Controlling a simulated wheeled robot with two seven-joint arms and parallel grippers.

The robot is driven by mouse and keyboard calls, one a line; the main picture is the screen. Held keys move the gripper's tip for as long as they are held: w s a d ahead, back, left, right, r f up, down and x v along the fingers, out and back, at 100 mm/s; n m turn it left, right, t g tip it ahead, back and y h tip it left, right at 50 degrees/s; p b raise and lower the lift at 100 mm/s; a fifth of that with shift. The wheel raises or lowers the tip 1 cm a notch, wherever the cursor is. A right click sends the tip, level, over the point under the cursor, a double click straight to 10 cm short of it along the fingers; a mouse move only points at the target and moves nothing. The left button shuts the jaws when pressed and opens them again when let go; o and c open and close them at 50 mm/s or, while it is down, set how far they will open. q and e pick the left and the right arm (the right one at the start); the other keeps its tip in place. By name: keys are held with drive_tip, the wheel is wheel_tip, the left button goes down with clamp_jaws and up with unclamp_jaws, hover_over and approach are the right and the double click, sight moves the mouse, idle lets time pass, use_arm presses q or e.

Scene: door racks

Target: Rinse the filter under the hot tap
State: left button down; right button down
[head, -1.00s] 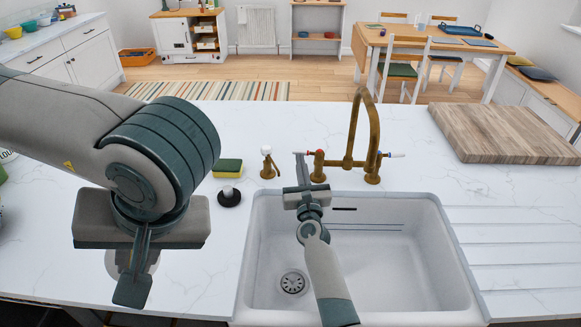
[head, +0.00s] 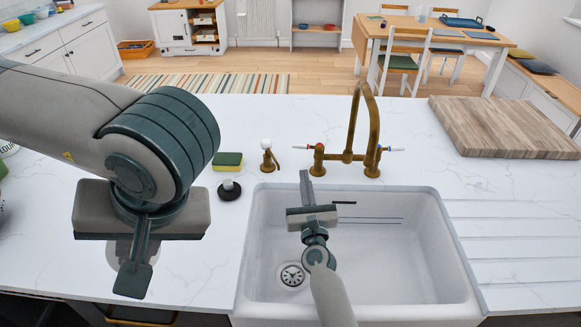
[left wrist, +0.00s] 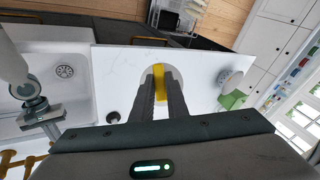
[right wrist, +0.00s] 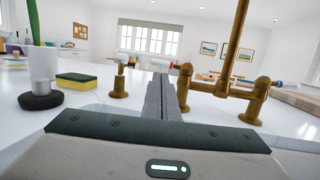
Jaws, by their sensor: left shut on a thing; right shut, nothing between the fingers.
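My left gripper (head: 133,280) is shut above the counter, left of the sink (head: 400,270). In the left wrist view its fingers (left wrist: 158,80) close on a yellow piece (left wrist: 161,92) over a pale round shape, apparently the filter. In the head view the arm hides most of it; a pale round edge (head: 113,256) shows. The brass tap (head: 348,157) stands behind the sink, its hot lever with a red mark (head: 310,147) at the left. My right gripper (head: 305,178) is shut and empty at the sink's back rim, just short of that lever. I see no water running.
A wooden board (head: 505,127) lies at the right. The sink basin is empty, with a drain (head: 292,275).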

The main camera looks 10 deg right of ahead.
use_arm(q)
drive_tip(key=shift+f, duration=0.1)
use_arm(e)
drive_tip(key=v, duration=0.3)
drive_tip(key=shift+s, duration=0.3)
drive_tip(key=shift+r, duration=0.1)
